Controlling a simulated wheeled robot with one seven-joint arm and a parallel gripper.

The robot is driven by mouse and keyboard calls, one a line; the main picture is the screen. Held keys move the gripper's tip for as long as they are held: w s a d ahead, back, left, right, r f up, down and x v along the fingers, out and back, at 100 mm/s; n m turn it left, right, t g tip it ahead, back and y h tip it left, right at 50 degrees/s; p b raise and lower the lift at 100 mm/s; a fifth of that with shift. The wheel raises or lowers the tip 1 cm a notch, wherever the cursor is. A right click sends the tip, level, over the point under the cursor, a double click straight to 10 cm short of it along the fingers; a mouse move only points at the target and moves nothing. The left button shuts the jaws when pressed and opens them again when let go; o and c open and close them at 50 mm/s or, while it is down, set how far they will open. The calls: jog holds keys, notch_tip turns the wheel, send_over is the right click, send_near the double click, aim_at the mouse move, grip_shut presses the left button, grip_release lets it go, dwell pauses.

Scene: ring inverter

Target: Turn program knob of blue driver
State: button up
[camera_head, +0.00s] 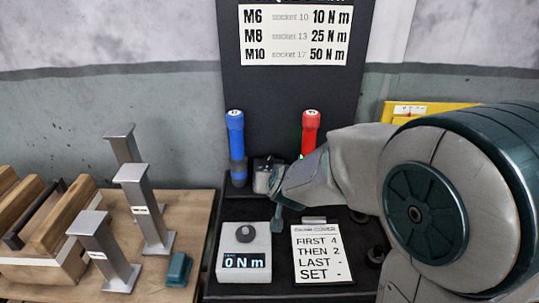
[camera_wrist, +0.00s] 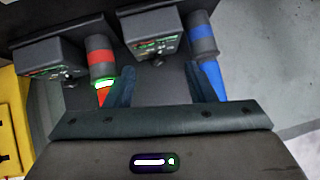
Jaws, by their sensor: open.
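The blue driver (camera_head: 236,145) stands upright in the rack at the back; in the wrist view its blue and grey body (camera_wrist: 203,48) is at upper right. A grey control box (camera_wrist: 148,28) with a green-lit panel is beside it, and also shows in the head view (camera_head: 262,178). A small knob-like part (camera_wrist: 156,62) sits at the box's lower edge; its setting is too small to read. My gripper (camera_wrist: 160,75) is open and empty, its dark fingers apart in front of this box. In the head view my gripper's end partly hides the area right of the box.
A red driver (camera_head: 309,132) with a lit green ring stands to the right, with a similar box (camera_wrist: 45,58). In front are a display unit (camera_head: 228,240) reading 0 N m and a card (camera_head: 318,255). Metal posts (camera_head: 147,205) and wooden blocks stand left.

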jog(key=w+a+t+h, duration=0.2)
jog(key=w+t, duration=0.1)
jog(key=w, duration=0.1)
jog(key=h, duration=0.1)
send_near(269, 158)
jog(key=shift+m, duration=0.3)
jog(key=x, duration=0.8)
jog(key=c, duration=0.9)
